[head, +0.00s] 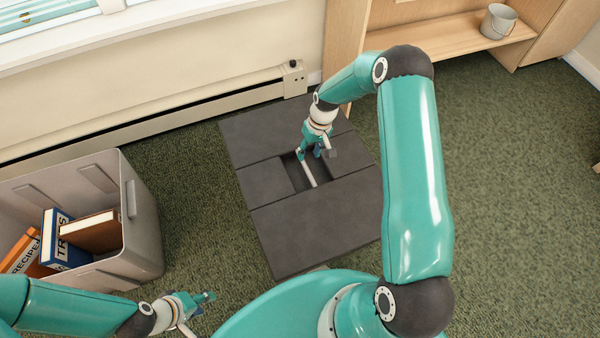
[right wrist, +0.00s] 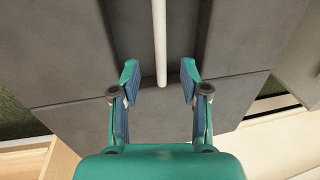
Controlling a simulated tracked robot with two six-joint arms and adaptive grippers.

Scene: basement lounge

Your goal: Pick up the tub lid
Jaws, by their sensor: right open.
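The tub lid (head: 311,228) looks like a dark grey slab with straight grooves, lying on the carpet. A pale bar (head: 307,170) runs through a recess in its middle. My right gripper (head: 317,152) is over the recess, open and empty. In the right wrist view its two fingertips (right wrist: 160,76) stand either side of the bar (right wrist: 160,35), with a gap on each side. The bar's near end lies between them. How far the fingertips are above the bar is hard to tell. My left gripper (head: 204,303) is low at the bottom left, away from the lid; its opening is unclear.
A grey tub (head: 148,222) without a cover stands at the left, holding several books. A baseboard heater (head: 200,112) runs along the wall behind the lid. A wooden shelf unit (head: 455,45) with a small bucket (head: 498,21) stands at the back right. Carpet (head: 510,200) is clear at the right.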

